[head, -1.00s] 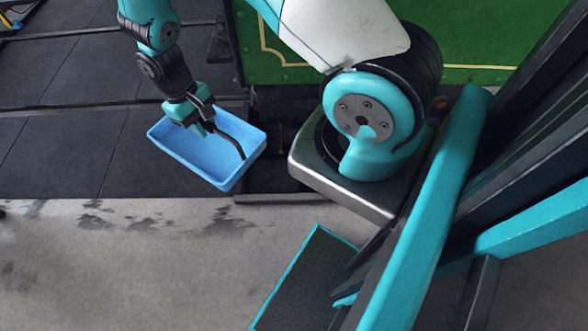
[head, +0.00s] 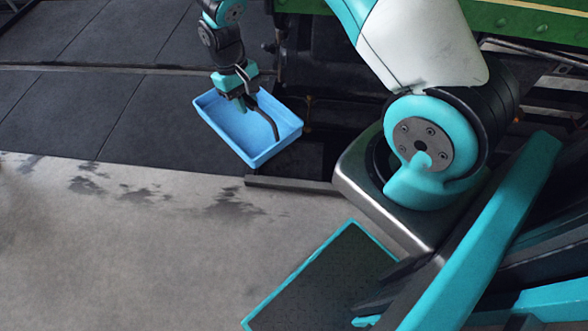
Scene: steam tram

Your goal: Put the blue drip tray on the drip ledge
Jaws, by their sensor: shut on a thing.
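The blue drip tray (head: 225,128) is a shallow open rectangular tray in the upper middle of the head view. My gripper (head: 246,104) reaches down into it from above and is shut on it. Exactly where the fingers grip the tray is partly hidden by the gripper itself. The tray hangs over the dark paving near its border with the grey concrete, its right corner toward my base. I see no part that I can surely name as the drip ledge.
The green tram side (head: 520,22) with dark underframe parts (head: 335,55) stands behind my arm at the upper right. A low dark kerb strip (head: 290,184) lies just below the tray. Open stained concrete (head: 130,260) fills the lower left.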

